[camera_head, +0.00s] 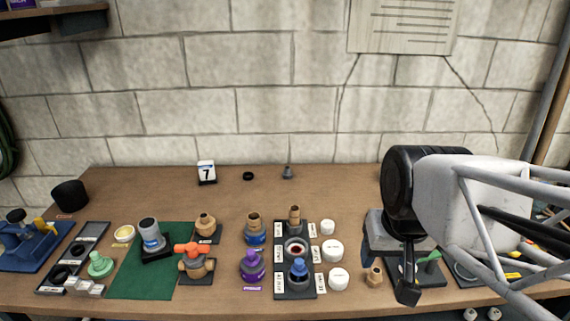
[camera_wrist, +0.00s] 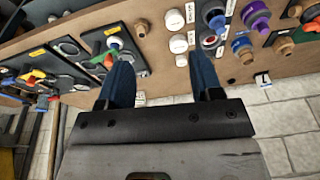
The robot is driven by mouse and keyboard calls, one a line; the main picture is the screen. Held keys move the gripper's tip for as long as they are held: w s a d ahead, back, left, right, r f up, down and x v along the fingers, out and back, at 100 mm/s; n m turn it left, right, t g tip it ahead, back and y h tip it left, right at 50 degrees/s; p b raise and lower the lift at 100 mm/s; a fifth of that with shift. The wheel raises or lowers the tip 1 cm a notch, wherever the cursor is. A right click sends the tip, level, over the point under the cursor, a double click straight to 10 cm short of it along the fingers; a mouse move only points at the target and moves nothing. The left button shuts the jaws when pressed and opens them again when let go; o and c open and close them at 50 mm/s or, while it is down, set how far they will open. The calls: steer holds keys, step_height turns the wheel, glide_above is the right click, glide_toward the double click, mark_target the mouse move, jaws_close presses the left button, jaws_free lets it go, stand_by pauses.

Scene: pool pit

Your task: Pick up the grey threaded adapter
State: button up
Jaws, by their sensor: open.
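A small grey fitting with a narrow top and wider base (camera_head: 288,173), which looks like the grey threaded adapter, stands upright near the back edge of the workbench in the head view. I cannot make out its thread. My gripper (camera_head: 408,287) is at the right of the head view, well to the right of the fitting and closer to the bench's front. In the wrist view my gripper (camera_wrist: 162,62) shows two blue fingers spread apart with nothing between them. I cannot pick out the grey fitting there; the right-hand finger may hide it.
A black ring (camera_head: 248,176) and a number 7 card (camera_head: 206,172) stand left of the fitting. Brass, purple and blue fittings, white caps (camera_head: 332,250) and a black tray (camera_head: 281,284) fill the front middle. A green mat (camera_head: 133,278) lies left. The back strip is mostly clear before the block wall.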

steer(key=w+a+r+m+g+y, duration=0.1)
steer(key=w+a+m+y, duration=0.1)
steer(key=w, duration=0.7)
steer(key=w+a+r+m+g+y, duration=0.1)
steer(key=w+a+m, duration=0.1)
steer(key=w, duration=0.6)
steer(key=m+g+y, duration=0.1)
steer(key=m+y, duration=0.6)
steer(key=m, duration=0.2)
glide_above(289, 167)
steer(key=s+d, duration=0.3)
steer(key=s, duration=0.4)
steer(key=s+d, duration=0.2)
steer(key=s, duration=0.5)
step_height(289, 167, down, 12)
steer(key=w+f+m+y, duration=0.1)
steer(key=w+f, duration=0.3)
steer(key=w+f+m+y, duration=0.1)
steer(key=w+f, duration=0.3)
steer(key=w, duration=0.1)
steer(key=w+f+m+y, duration=0.1)
steer(key=w+f+m, duration=0.1)
steer(key=w+f, duration=0.2)
steer(key=shift+w+a, duration=0.15)
steer(key=shift+w, duration=0.2)
steer(key=shift+a, duration=0.1)
steer(key=shift+x, duration=1.2)
steer(key=shift+a, duration=0.1)
steer(key=shift+x, duration=2.5)
steer(key=shift+w, duration=0.15)
